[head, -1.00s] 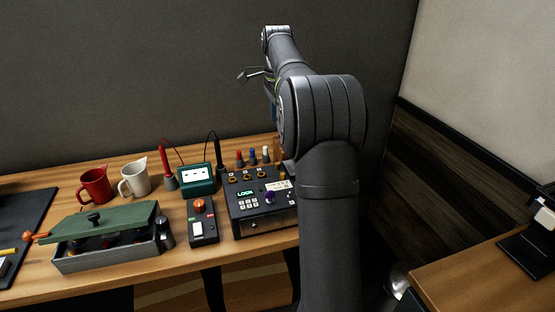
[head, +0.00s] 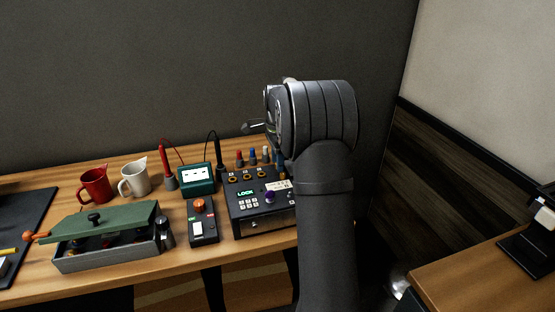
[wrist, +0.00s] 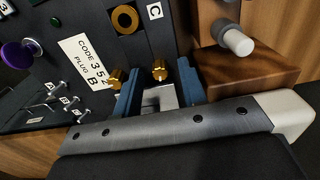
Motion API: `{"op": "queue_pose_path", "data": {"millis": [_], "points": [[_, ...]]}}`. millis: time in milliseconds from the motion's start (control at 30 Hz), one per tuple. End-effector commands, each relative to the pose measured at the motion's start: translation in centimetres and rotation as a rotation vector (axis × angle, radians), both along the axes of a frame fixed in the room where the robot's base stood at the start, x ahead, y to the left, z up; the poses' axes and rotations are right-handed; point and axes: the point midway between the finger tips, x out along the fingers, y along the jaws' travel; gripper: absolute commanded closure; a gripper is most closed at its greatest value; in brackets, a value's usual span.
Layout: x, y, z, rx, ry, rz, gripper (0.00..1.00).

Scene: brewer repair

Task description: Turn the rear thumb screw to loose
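Two brass thumb screws show in the wrist view at the end of the black panel unit (head: 252,210). The rear screw (wrist: 159,70) stands between the blue fingertips of my gripper (wrist: 159,82). The other brass screw (wrist: 117,77) is just outside the left finger. The fingers are apart, with visible gaps beside the rear screw, so I see no grip on it. A pale part shows below the screw, between the fingers. In the head view my arm hides the gripper and both screws.
Beside the right finger is a wooden block (wrist: 262,68) with a white-tipped plug (wrist: 238,40). The panel has a purple knob (wrist: 17,54) and metal switches. A black switch box (head: 203,229), teal meter (head: 198,179) and green-lidded tray (head: 108,258) stand left.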

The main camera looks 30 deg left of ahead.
Motion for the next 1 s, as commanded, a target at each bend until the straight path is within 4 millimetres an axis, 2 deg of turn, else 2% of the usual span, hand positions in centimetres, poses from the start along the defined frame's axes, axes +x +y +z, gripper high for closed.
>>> {"op": "queue_pose_path", "data": {"millis": [133,167,333,667,1000], "points": [[0.0,0.0,0.01,0.0,0.0,0.0,0.62],[0.0,0.0,0.02,0.0,0.0,0.0,0.66],[0.01,0.01,0.03,0.0,0.0,0.0,0.99],[0.01,0.01,0.05,0.0,0.0,0.034,1.0],[0.01,0.01,0.05,-0.001,0.0,0.236,1.0]]}}
